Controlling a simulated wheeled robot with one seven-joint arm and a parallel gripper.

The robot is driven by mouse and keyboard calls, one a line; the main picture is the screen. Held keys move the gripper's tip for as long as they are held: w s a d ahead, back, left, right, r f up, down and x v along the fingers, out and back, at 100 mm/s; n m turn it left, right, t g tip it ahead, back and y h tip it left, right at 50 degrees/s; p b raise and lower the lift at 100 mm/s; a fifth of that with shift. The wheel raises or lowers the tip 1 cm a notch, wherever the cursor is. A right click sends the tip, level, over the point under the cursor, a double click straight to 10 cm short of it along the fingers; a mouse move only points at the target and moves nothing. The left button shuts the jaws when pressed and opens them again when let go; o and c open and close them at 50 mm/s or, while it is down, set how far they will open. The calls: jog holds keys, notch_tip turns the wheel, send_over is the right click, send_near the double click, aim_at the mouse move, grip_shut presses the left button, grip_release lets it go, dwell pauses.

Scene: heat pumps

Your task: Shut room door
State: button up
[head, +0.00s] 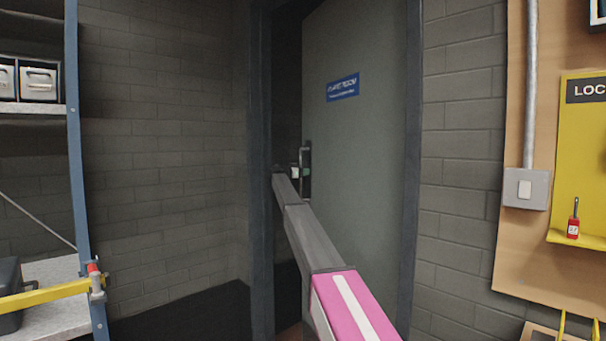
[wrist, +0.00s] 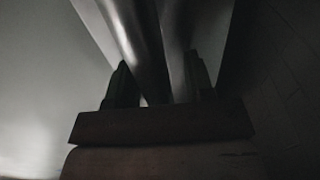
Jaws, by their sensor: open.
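The room door (head: 358,120) is a grey-green panel with a blue sign (head: 342,87). It stands ajar in its dark frame (head: 262,150), with a dark gap between its left edge and the left jamb. An upright metal handle (head: 305,168) is near the door's left edge. My gripper (head: 293,174) is at the handle, small and partly hidden by my arm. In the dark wrist view, my gripper (wrist: 160,75) has its two fingers apart, with the shiny handle bar (wrist: 130,40) running between them. Whether the fingers touch the bar cannot be told.
A shelf unit with a blue post (head: 76,140) stands at left, with a yellow bar (head: 45,296) low in front. A wooden board with a switch box (head: 525,188) and yellow lock panel (head: 582,150) is at right. Grey block walls flank the frame.

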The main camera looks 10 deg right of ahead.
grip_shut()
jog(key=s+a+n+t+y, duration=0.2)
jog(key=s+a, duration=0.4)
jog(key=a, duration=0.3)
jog(key=s+a+n+t+y, duration=0.1)
jog(key=s+a+t, duration=0.1)
jog(key=s+a, duration=0.5)
jog(key=a, duration=0.3)
jog(key=shift+s+a+n+t+y, duration=0.2)
jog(key=shift+n+t+y, duration=0.1)
jog(key=shift+n+y, duration=0.1)
jog(key=shift+f, duration=0.1)
grip_release()
jog(key=shift+s+a, duration=0.1)
jog(key=shift+a, duration=0.15)
jog(key=v, duration=1)
jog(key=shift+s+a, duration=0.2)
jog(key=shift+s, duration=0.05)
